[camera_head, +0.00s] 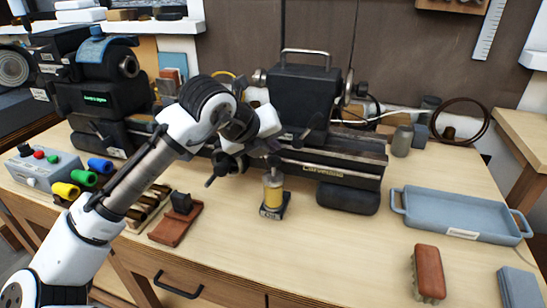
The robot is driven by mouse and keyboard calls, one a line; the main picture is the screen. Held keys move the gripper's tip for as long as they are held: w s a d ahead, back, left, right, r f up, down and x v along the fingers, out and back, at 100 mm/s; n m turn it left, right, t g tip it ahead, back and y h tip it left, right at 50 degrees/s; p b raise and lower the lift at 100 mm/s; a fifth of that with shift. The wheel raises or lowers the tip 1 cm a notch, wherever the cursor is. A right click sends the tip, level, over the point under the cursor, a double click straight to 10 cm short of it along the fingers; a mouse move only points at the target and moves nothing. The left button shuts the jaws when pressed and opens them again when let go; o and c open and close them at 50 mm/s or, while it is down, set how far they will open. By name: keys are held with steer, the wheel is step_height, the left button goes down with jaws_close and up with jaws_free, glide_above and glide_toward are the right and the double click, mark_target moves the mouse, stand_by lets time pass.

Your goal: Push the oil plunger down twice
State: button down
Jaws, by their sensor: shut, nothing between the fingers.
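The oil pot (273,194) stands upright on the bench in front of the lathe. It has a yellowish body, a pale upper part and a dark base with a small label. My gripper (273,160) is at the end of my white and dark arm, shut and empty, directly above the pot's top. The plunger itself is small and mostly hidden by the gripper. I cannot tell whether the fingertips touch it.
The dark lathe (335,163) stands close behind. A blue-grey tray (465,236) and a brown brush (429,272) are to the right. The front middle bench is clear.

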mark_target(274, 158)
steer(key=shift+f, duration=0.1)
stand_by(0.5)
steer(key=shift+f+b, duration=0.3)
steer(key=shift+f, duration=0.05)
steer(key=shift+f+b, duration=0.9)
steer(key=shift+f, duration=0.4)
stand_by(1.1)
steer(key=shift+r, duration=0.1)
steer(key=shift+r+p, duration=1.35)
steer(key=shift+r, duration=0.25)
steer(key=shift+r, duration=0.15)
step_height(274, 158, up, 5)
steer(key=p, duration=0.4)
